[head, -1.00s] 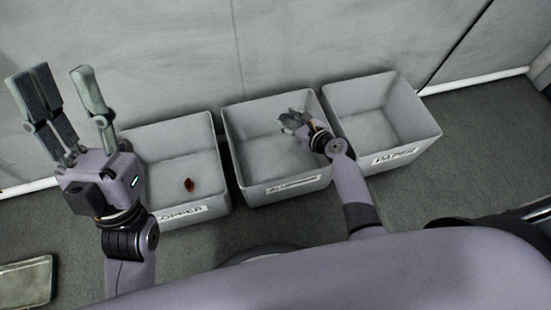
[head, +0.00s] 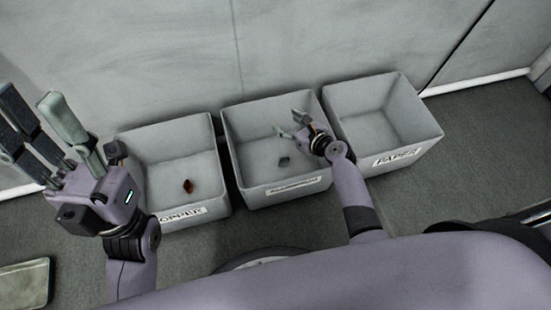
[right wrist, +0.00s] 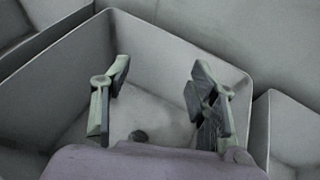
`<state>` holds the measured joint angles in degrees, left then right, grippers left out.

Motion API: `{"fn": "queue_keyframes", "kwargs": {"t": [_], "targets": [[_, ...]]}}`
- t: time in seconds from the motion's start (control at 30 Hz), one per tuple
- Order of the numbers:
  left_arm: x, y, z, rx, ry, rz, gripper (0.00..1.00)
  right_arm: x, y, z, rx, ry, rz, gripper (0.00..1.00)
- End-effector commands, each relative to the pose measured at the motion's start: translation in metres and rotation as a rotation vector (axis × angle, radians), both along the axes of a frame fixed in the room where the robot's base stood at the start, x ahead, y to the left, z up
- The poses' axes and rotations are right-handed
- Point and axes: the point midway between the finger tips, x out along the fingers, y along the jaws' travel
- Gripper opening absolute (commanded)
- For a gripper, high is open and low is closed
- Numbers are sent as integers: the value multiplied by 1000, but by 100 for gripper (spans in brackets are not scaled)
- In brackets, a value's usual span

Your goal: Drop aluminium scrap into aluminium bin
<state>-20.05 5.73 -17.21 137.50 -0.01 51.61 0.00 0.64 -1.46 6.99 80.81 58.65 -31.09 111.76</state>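The aluminium scrap is a small dark grey lump (head: 284,162) in the middle bin (head: 247,187), whose label reads as aluminium. In the right wrist view the lump (right wrist: 138,136) lies on the bin floor, below and between my fingers. My right gripper (head: 290,126) is over this bin, its fingers spread and empty; it also shows open in the right wrist view (right wrist: 160,85). My left gripper (head: 35,112) is raised at the left, near the copper bin, with its fingers apart and nothing between them.
The copper bin (head: 205,165) on the left holds a small reddish-brown piece (head: 188,186). The paper bin (head: 415,150) on the right is empty. A wall stands close behind the bins.

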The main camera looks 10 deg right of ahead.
Motion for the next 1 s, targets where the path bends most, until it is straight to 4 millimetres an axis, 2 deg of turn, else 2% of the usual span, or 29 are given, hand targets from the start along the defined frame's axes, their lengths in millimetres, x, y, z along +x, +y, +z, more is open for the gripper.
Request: {"fn": "queue_keyframes", "kwargs": {"t": [0.1, 0.47, 0.67, 1.0], "targets": [[0, 0, 0, 0, 1, 0, 40, 0, 0, 0, 0, 0, 0, 62], [0, 0, 0, 0, 0, 0, 40, -4, -2, 1, 0, 0, 0, 62], [0, 0, 0, 0, 0, 0, 40, -27, -11, 11, -2, 0, -1, 62], [0, 0, 0, 0, 1, 0, 40, -84, -34, 36, -2, 1, -1, 62]]}}
